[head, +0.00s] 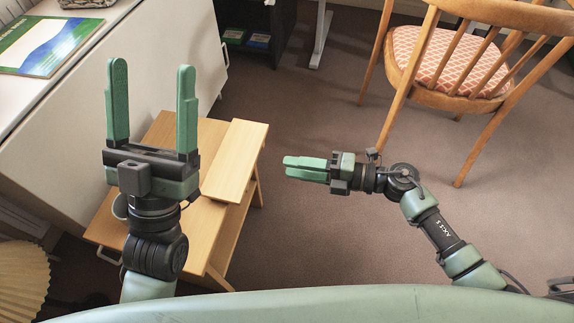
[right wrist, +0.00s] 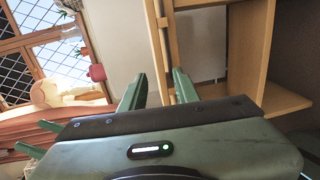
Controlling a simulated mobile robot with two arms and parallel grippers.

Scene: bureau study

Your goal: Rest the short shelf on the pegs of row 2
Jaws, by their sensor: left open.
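A pale wooden board (head: 236,158), which looks like the short shelf, lies on top of a low wooden bookcase (head: 172,132), along its right side. My left gripper (head: 151,68) is open and empty above the bookcase, left of the board. My right gripper (head: 288,166) is to the right of the board, apart from it, with its fingers pointing left. In the right wrist view its two fingers (right wrist: 157,85) stand apart with nothing between them. The bookcase's open compartment also shows there, with a wooden panel (right wrist: 266,45). I cannot make out the pegs or row 2.
A white cabinet (head: 160,55) stands behind and left of the bookcase, with a picture book (head: 50,45) on top. A wooden chair (head: 450,60) with a patterned seat stands at the upper right. The carpet (head: 310,110) between is clear.

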